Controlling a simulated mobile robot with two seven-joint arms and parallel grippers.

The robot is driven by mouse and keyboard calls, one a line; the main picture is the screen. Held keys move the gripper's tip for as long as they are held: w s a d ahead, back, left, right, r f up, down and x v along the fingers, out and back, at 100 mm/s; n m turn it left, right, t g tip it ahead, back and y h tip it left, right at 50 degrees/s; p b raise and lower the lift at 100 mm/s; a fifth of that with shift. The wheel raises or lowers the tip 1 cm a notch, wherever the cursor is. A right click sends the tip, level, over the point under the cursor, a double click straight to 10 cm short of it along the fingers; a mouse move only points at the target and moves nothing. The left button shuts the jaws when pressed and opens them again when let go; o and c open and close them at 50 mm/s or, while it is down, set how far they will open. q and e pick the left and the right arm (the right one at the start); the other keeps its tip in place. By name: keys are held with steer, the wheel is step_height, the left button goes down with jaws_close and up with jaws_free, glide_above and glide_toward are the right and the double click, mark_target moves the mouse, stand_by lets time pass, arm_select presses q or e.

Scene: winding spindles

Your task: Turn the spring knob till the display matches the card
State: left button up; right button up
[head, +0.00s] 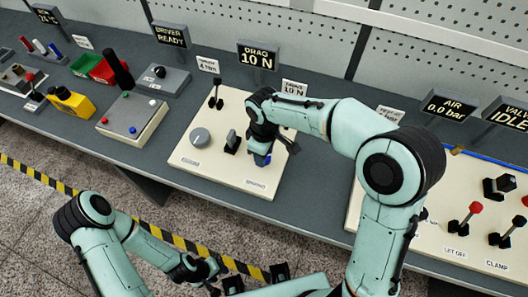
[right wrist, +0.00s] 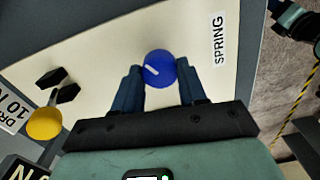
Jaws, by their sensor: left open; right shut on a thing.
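The blue spring knob (right wrist: 160,68) has a white pointer line and sits beside a "SPRING" label on a cream panel (head: 215,172). My right gripper (right wrist: 161,88) is shut on the knob, with one finger on each side; its fingers hide most of the knob in the head view (head: 262,160). The dark display (head: 257,55) behind the panel reads "DRAG 10 N". The white card (head: 294,89) to its lower right also reads "10 N", partly behind my right arm. My left gripper (head: 256,280) is open and empty at the bottom of the head view, away from the panel.
A box with a black lever (head: 132,118) stands to the left.

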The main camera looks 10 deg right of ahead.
steer(key=shift+r, duration=0.1)
stand_by(0.5)
steer(key=o, duration=1.1)
steer(key=shift+c, duration=0.2)
arm_select(q)
steer(key=shift+w+r+p, duration=0.8)
steer(key=shift+r+p, duration=0.1)
steer(key=shift+r, duration=0.25)
arm_select(e)
step_height(320, 180, up, 13)
steer(key=shift+r, duration=0.15)
arm_select(q)
steer(key=shift+s, duration=0.1)
